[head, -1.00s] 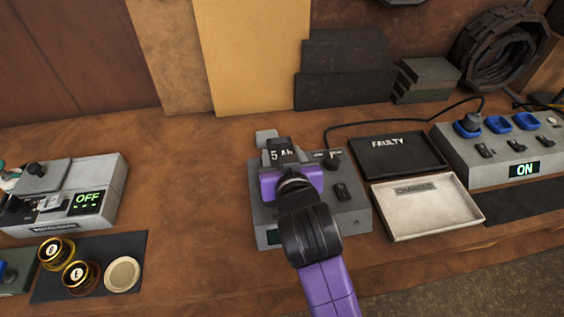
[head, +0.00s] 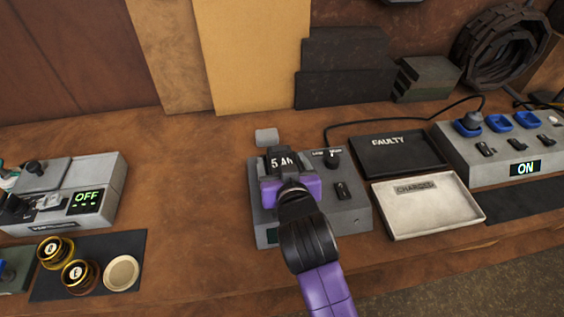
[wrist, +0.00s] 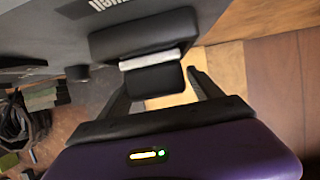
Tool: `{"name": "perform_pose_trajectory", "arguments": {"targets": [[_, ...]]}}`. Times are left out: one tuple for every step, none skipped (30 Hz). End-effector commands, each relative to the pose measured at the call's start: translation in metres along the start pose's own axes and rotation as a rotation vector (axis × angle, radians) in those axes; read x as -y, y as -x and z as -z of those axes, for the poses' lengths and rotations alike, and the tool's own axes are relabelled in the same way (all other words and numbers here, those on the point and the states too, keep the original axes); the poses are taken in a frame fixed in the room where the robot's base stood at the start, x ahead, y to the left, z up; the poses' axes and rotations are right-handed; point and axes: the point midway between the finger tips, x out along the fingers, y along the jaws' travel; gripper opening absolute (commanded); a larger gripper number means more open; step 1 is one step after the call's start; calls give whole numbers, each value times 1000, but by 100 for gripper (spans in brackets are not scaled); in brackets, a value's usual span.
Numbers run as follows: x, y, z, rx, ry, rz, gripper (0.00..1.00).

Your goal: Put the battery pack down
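The battery pack (head: 281,163) is a dark block with a white "5 Ah" label. In the head view it is over the left part of a grey box (head: 346,214) that has a dial and a switch. My gripper (head: 284,178), with a purple body, is right at the pack on its near side and appears shut on it. In the wrist view the dark pack (wrist: 155,90), with a pale band, lies between the two black fingers. I cannot tell whether the pack touches the box, as its underside is hidden.
Right of the box are a black "FAULTY" tray (head: 400,170) and a pale "CHARGED" tray (head: 428,224), both empty. A grey unit reading "ON" (head: 480,168) stands farther right. A unit reading "OFF" (head: 100,180) is at left. The bench between is clear.

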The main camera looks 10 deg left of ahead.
Motion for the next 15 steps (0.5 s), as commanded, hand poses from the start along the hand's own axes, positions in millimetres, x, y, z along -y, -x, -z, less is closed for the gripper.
{"name": "perform_pose_trajectory", "arguments": {"targets": [[0,0,0,0,0,0,74],[0,0,0,0,0,0,74],[0,0,0,0,0,0,74],[0,0,0,0,0,0,74],[0,0,1,0,0,0,74],[0,1,2,0,0,0,74],[0,1,3,0,0,0,74],[0,2,6,-1,0,0,74],[0,4,10,-1,0,0,74],[0,7,6,0,0,0,74],[0,11,6,-1,0,0,74],[0,18,6,-2,0,1,74],[0,23,5,-1,0,1,74],[0,29,6,-1,0,1,74],[0,38,6,-2,-1,2,74]]}}
